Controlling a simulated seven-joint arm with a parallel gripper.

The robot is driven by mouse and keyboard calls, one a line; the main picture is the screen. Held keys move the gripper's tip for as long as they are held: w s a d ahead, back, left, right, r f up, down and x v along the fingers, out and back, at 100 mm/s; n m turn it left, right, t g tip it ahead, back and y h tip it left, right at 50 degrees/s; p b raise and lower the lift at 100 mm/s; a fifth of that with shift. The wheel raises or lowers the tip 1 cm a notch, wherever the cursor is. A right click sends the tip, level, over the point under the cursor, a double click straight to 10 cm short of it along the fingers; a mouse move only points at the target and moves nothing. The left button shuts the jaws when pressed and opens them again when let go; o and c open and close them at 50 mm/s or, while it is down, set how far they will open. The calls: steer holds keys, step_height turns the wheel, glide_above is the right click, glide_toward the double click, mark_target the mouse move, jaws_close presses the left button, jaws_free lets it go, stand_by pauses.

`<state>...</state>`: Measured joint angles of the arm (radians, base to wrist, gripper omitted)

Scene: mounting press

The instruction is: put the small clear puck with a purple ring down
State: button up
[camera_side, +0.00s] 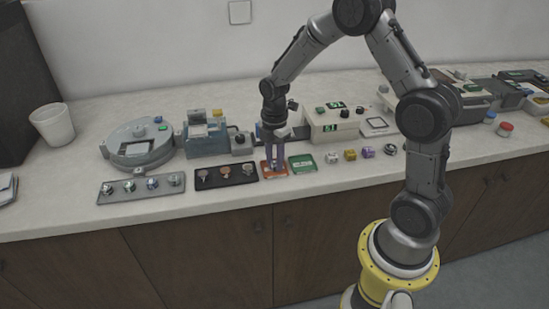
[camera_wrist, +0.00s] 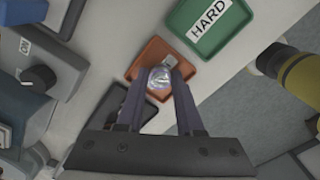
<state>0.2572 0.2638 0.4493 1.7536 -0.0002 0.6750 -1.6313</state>
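The small clear puck with a purple ring (camera_wrist: 159,84) is between my gripper's fingertips (camera_wrist: 160,80) in the wrist view. The fingers appear closed on its two sides. The puck is over the orange-brown tray (camera_wrist: 150,57); I cannot tell whether it touches the tray floor. In the side view my gripper (camera_side: 275,164) points down at the same orange-brown tray (camera_side: 265,172), and the puck is too small there to make out.
A green tray marked HARD (camera_wrist: 226,42) lies right beside the orange-brown one. A black tray with several pieces (camera_side: 226,181) is on its left. A grey rack (camera_side: 142,196) holds several pucks. Machines, including a beige box (camera_side: 334,128), stand behind.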

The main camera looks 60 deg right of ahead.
mark_target(275, 162)
steer(key=o, duration=0.4)
steer(key=s+a+r+m+t, duration=0.1)
steer(key=s+a+r+m, duration=0.15)
steer(key=r, duration=0.65)
steer(key=s+a+r+m+t, duration=0.1)
steer(key=s+r+m, duration=0.15)
steer(key=r, duration=0.65)
steer(key=s+a+m+t, duration=0.1)
steer(key=s+a+m, duration=0.1)
steer(key=s, duration=0.3)
steer(key=s+a+r+m+t, duration=0.1)
steer(key=s+a+m, duration=0.1)
steer(key=s+m, duration=0.3)
steer(key=s+a+r+m+t, duration=0.1)
steer(key=s+a+m, duration=0.1)
steer(key=s, duration=0.4)
steer(key=shift+s+a+m+t, duration=0.3)
steer(key=shift+s+m, duration=0.1)
steer(key=shift+m, duration=0.5)
